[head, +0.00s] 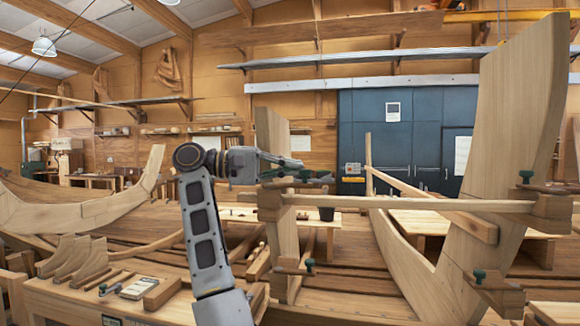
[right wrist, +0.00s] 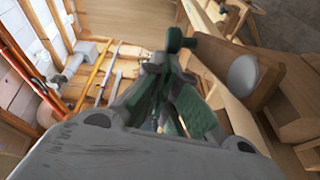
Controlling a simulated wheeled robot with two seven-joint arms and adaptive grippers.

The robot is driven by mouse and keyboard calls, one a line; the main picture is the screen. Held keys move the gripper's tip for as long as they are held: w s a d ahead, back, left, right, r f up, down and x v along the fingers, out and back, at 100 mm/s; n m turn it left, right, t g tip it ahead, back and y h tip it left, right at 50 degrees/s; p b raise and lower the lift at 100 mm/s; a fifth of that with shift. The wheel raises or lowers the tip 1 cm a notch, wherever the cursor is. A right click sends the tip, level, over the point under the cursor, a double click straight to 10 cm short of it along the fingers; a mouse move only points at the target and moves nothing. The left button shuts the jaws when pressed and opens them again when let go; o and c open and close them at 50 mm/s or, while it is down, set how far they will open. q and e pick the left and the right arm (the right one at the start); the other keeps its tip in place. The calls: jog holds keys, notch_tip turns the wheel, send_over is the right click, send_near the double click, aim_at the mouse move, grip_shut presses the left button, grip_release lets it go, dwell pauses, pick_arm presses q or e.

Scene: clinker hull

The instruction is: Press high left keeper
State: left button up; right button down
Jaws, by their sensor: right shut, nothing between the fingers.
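The high left keeper (head: 292,182) is a small wooden piece with a green knob, at the left end of the pale horizontal bar on the left upright. My right gripper (head: 301,164) is just above and left of it, fingers pointing right, shut and empty. In the right wrist view my fingers (right wrist: 165,95) show dark grey with green pads, and a green knob (right wrist: 178,40) shows just beyond their tips. I cannot tell whether they touch. My gripper partly hides the keeper. My left gripper is not in view.
The horizontal bar (head: 410,204) runs right to a keeper (head: 548,190) on the tall curved timber (head: 520,110). Lower keepers with green knobs sit at left (head: 294,268) and right (head: 492,285). A bench (head: 100,300) with tools is at lower left.

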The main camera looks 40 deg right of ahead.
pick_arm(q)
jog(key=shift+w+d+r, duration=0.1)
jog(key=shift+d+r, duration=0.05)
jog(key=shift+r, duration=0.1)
pick_arm(e)
jog(key=shift+s+m+g+y, duration=0.2)
jog(key=shift+m+g+y, duration=0.1)
jog(key=shift+g+y, duration=0.15)
pick_arm(q)
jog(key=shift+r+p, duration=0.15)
jog(key=shift+p, duration=0.25)
pick_arm(e)
jog(key=shift+s+d+m+g+y, duration=0.1)
jog(key=shift+s+m+g+y, duration=0.25)
jog(key=shift+g, duration=0.2)
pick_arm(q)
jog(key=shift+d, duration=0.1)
pick_arm(e)
jog(key=shift+s+m+b, duration=0.25)
jog(key=shift+b, duration=0.05)
jog(key=shift+s, duration=0.25)
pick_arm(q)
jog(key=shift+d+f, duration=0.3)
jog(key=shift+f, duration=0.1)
